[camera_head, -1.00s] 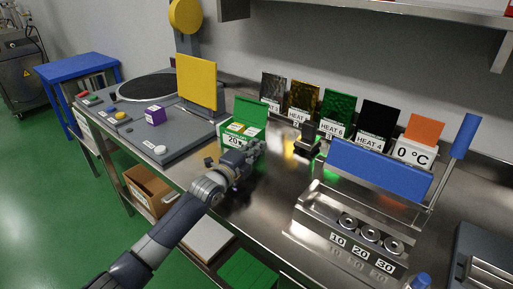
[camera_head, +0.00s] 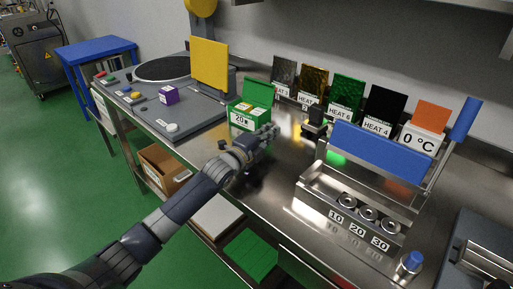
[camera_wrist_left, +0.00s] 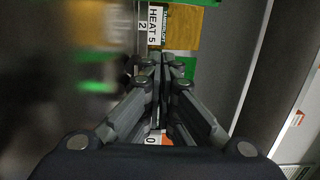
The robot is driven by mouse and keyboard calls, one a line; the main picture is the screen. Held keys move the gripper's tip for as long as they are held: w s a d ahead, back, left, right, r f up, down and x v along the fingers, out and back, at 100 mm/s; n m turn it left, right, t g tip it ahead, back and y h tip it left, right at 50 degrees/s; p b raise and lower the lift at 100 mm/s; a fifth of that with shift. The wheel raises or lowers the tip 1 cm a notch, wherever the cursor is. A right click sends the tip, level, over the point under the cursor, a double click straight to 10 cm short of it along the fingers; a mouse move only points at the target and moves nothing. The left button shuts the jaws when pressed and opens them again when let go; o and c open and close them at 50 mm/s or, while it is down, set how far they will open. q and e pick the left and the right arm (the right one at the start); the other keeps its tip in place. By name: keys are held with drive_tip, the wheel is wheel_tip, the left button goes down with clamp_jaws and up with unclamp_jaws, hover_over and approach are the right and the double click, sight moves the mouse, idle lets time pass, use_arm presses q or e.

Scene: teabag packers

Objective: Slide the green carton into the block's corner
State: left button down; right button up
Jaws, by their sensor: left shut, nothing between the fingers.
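The green carton (camera_head: 241,117) stands on the steel bench in the head view, its lid raised at the back and a white "20" label on its front. It sits close to the right edge of the grey machine base (camera_head: 188,127), below the yellow panel (camera_head: 210,65). I cannot tell which thing is the block or whether the carton touches the base. My left gripper (camera_head: 275,130) is shut and empty, just right of the carton's front. In the left wrist view its fingers (camera_wrist_left: 158,60) are together. My right gripper is not in view.
Several labelled heat plates stand along the wall, including HEAT 4 (camera_head: 382,112). A small black fixture (camera_head: 315,122) stands before them. A blue-topped rack (camera_head: 380,152) with numbered rings is at the right. Bare steel lies between gripper and rack.

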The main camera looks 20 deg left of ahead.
use_arm(q)
drive_tip(key=shift+s+r, duration=0.1)
drive_tip(key=shift+s, duration=0.5)
drive_tip(key=shift+s+a+f, duration=0.4)
drive_tip(key=shift+s+a, duration=0.25)
drive_tip(key=shift+a, duration=0.15)
drive_tip(key=v, duration=0.5)
drive_tip(key=shift+s+d+r+b, duration=0.1)
drive_tip(key=shift+d+r+b, duration=0.05)
drive_tip(key=shift+b, duration=0.15)
drive_tip(key=shift+s+a, duration=0.3)
drive_tip(key=shift+s, duration=0.45)
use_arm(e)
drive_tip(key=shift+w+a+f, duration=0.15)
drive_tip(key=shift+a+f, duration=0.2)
